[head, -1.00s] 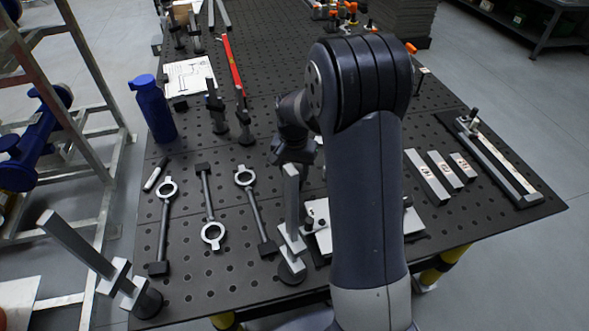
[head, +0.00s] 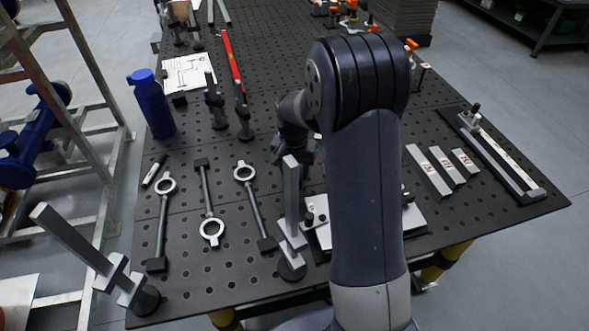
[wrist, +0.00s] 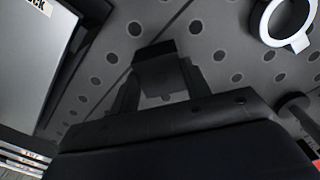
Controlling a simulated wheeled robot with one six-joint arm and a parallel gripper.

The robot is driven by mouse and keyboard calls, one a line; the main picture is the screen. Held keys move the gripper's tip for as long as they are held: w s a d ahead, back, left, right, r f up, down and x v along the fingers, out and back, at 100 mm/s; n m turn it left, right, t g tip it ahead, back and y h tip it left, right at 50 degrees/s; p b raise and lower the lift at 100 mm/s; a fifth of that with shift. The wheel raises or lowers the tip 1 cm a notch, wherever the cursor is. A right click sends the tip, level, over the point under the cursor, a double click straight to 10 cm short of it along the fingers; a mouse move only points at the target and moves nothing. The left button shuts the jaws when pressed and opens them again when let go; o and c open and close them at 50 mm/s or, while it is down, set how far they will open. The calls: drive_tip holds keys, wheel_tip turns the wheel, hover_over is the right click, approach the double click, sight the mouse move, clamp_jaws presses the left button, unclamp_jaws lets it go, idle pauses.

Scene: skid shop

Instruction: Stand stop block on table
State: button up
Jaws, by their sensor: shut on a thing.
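In the wrist view the fingers of my gripper (wrist: 157,88) are closed on a dark block, which I take to be the stop block (wrist: 155,52). The block is nearly as dark as the fingers, so its outline is hard to make out. Dark perforated tabletop shows beyond it; I cannot tell whether the block touches the table (head: 190,265). In the head view my gripper (head: 298,145) is over the middle of the table, partly behind my arm, and the block cannot be made out there.
An upright light bar on a round base (head: 291,205) stands near my gripper. Ring-ended rods (head: 207,195) lie to its left. A blue bottle (head: 152,104), a drawing sheet (head: 190,72) and a red bar (head: 232,62) are farther back. Labelled bars (head: 428,172) lie right.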

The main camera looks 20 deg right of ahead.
drive_tip(key=o, duration=1.4)
drive_tip(key=shift+c, duration=0.2)
drive_tip(key=shift+r, duration=0.1)
drive_tip(key=shift+r+p, duration=2.45)
drive_tip(key=shift+r, duration=1.05)
drive_tip(key=shift+f, duration=0.2)
wheel_tip(320, 180, down, 7)
drive_tip(key=b, duration=0.5)
drive_tip(key=shift+r, duration=0.15)
